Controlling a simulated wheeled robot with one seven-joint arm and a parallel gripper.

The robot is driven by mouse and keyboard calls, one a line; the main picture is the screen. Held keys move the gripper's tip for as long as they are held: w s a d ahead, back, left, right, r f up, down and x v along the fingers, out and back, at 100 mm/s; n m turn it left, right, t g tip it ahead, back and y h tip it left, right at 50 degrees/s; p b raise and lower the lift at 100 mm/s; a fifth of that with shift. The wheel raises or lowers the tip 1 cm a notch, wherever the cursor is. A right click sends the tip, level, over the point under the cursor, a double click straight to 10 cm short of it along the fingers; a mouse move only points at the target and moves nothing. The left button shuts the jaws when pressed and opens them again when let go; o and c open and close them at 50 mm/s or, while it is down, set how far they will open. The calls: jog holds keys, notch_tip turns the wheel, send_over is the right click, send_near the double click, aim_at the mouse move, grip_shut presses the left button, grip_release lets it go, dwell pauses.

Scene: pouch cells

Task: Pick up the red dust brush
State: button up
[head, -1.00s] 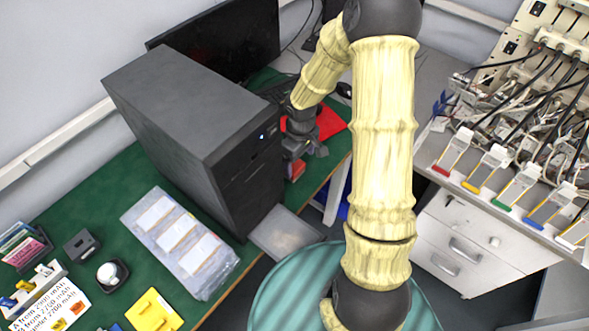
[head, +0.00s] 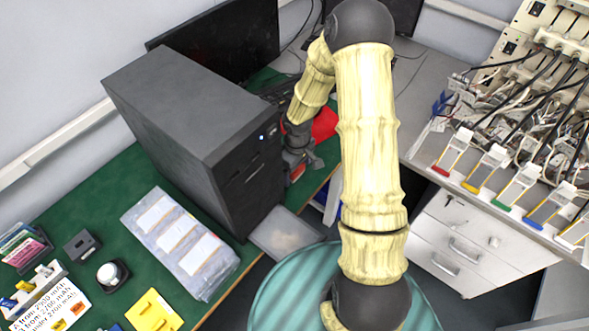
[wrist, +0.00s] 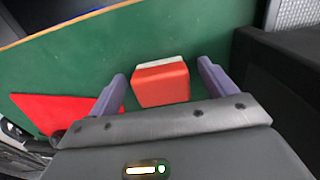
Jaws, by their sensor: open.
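The red dust brush (wrist: 160,84) lies on the green desk top in the wrist view, a red block with a pale strip along its far edge. In the head view only a small red part of it (head: 298,172) shows beside the black computer tower, below my gripper. My gripper (wrist: 162,75) is open and empty, with one purple-grey finger to each side of the brush in the picture. I cannot tell how high the fingertips are above the desk. In the head view my gripper (head: 302,162) is partly hidden against the tower.
The black computer tower (head: 205,130) stands close to the left of my gripper in the head view, and a dark bulk fills the right of the wrist view. A flat red sheet (wrist: 60,112) lies near the brush. The desk's wooden edge (wrist: 60,28) runs beyond it.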

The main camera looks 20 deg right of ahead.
jog(key=c, duration=1.1)
jog(key=shift+r, duration=0.15)
notch_tip(320, 180, up, 10)
jog(key=shift+f, duration=0.1)
